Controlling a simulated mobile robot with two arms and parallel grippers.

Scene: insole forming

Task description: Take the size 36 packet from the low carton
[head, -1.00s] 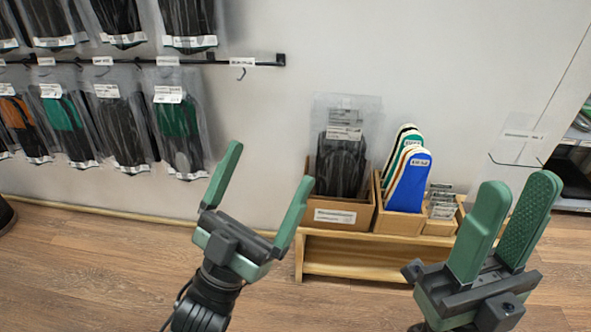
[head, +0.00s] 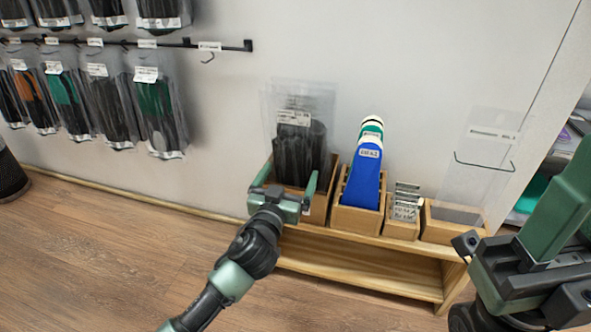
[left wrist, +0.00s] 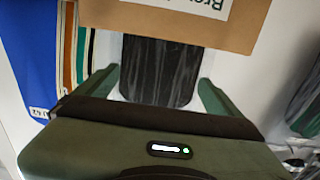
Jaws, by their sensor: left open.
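The low carton (head: 318,212) stands on the left end of the wooden bench. Dark insole packets in clear sleeves (head: 305,140) stand upright in it, with white labels too small to read for size. My left gripper (head: 286,178) is open at the carton's front, one finger toward each side of the packets. In the left wrist view, the carton (left wrist: 190,22) shows at the top, and a dark packet end (left wrist: 158,70) lies between the spread fingers. I cannot tell whether they touch it. My right gripper (head: 545,225) is at the right edge, partly cut off.
A box with blue, green and white insoles (head: 362,185) stands right of the carton. Small card boxes (head: 403,215) and a tray follow on the bench (head: 360,270). Packets hang on a wall rail (head: 100,42) at left. The floor in front is clear.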

